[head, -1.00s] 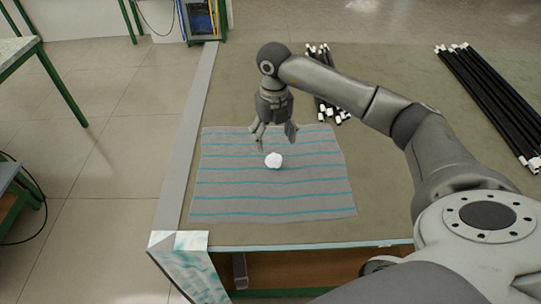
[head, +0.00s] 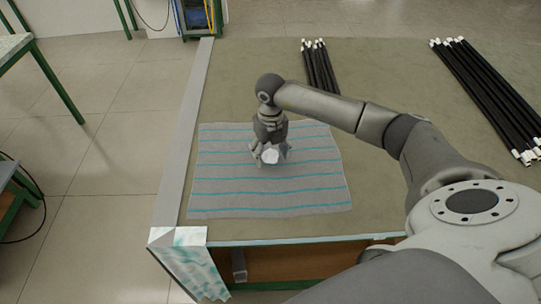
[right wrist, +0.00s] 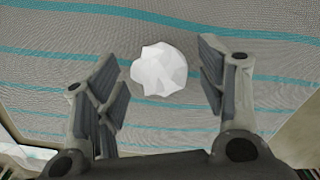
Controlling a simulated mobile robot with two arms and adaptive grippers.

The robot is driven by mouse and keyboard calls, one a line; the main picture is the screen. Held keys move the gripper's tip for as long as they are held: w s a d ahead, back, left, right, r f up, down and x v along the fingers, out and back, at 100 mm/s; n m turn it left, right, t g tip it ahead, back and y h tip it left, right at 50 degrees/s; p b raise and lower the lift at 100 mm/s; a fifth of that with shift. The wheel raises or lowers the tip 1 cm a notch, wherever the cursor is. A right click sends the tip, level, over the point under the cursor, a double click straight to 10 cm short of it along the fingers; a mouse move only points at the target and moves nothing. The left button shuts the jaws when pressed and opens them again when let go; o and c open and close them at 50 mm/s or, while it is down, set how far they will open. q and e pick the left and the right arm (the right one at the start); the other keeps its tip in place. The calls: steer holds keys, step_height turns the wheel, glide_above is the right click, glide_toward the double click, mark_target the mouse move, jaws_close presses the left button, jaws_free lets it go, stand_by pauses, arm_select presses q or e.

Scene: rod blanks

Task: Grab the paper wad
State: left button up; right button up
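The white paper wad (head: 270,156) lies on the grey cloth (head: 270,195) with teal stripes. My right gripper (head: 270,153) is low over the cloth, right at the wad. In the right wrist view the right gripper (right wrist: 162,85) is open. The paper wad (right wrist: 159,70) shows there between the two fingers, with a gap on each side. Cloth stripes show behind it. My left gripper is not in view.
The cloth lies on a table (head: 385,205) with a pale left edge. A bundle of black rods with white ends (head: 320,68) lies at the back. Another bundle of black rods (head: 485,95) lies at the right. The table between them is clear.

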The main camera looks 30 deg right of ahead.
steer(key=c, duration=0.5)
steer(key=shift+r, duration=0.1)
